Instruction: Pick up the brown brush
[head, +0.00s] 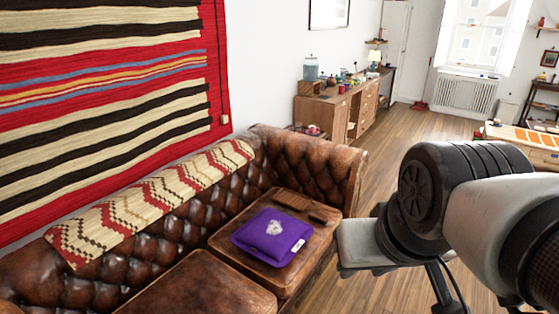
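A small dark brown block-like object (293,200), which may be the brown brush, lies on the seat of the brown leather sofa (200,285), just behind a purple cushion (268,237). A smaller brown piece (323,215) lies to its right; I cannot tell whether it is separate or part of the same object. Both blend with the leather. My arm fills the right side of the view, to the right of the sofa and apart from these objects. I cannot make out gripper fingers in this view.
The sofa's tufted back carries a patterned throw (150,203) and its right armrest (345,175) rises beside the seat. A striped rug (100,95) hangs behind. A wooden desk (340,110) with several items stands farther back. Wooden floor (405,130) is clear beyond the sofa.

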